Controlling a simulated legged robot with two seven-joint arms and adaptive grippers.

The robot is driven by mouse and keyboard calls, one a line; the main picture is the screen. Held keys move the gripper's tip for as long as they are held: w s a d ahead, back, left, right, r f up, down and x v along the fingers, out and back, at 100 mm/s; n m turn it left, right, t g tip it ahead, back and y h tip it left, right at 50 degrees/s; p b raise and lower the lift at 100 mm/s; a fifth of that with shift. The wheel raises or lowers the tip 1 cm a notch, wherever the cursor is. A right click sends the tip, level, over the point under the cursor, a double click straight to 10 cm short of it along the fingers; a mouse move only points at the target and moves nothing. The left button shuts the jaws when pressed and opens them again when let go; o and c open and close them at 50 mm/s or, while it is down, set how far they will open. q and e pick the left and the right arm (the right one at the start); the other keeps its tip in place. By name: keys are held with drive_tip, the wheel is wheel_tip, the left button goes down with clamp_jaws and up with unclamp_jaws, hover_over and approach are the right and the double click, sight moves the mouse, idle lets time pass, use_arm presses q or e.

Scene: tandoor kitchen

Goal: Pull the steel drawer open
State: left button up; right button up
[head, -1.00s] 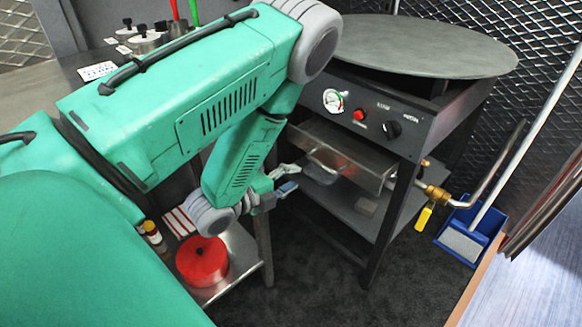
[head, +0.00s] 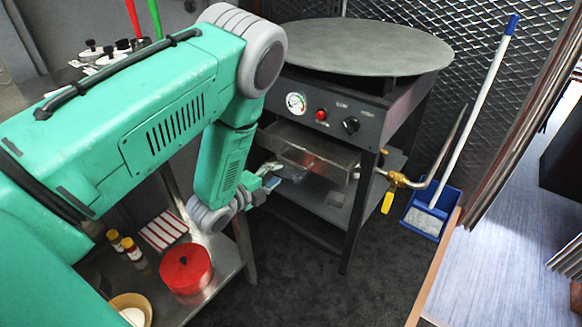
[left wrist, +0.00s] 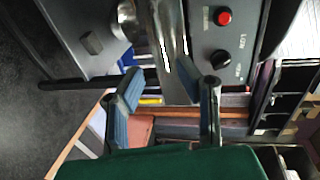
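The steel drawer (head: 318,146) sits under the control panel of the dark griddle stand in the head view. Its bar handle is on the front face. My left gripper (head: 270,177) is just left of and below the handle in the head view. The shiny drawer front (left wrist: 172,35) lies beyond the fingertips there; I see no clear contact. I cannot tell how far the drawer stands out. My right gripper is in neither view.
The griddle's round plate (head: 360,45) is above the control panel (head: 325,112). A gas pipe with a yellow lever (head: 388,202) and a blue dustpan (head: 432,212) stand at right. A steel shelf with a red container (head: 186,268) is at lower left. Dark floor before the stand is clear.

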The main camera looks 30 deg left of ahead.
sight(292, 163)
use_arm(q)
drive_tip(key=b+x, duration=0.1)
drive_tip(key=x, duration=0.7)
drive_tip(key=shift+a+b, duration=0.1)
drive_tip(key=shift+b, duration=0.2)
drive_tip(key=shift+s, duration=0.1)
clamp_jaws()
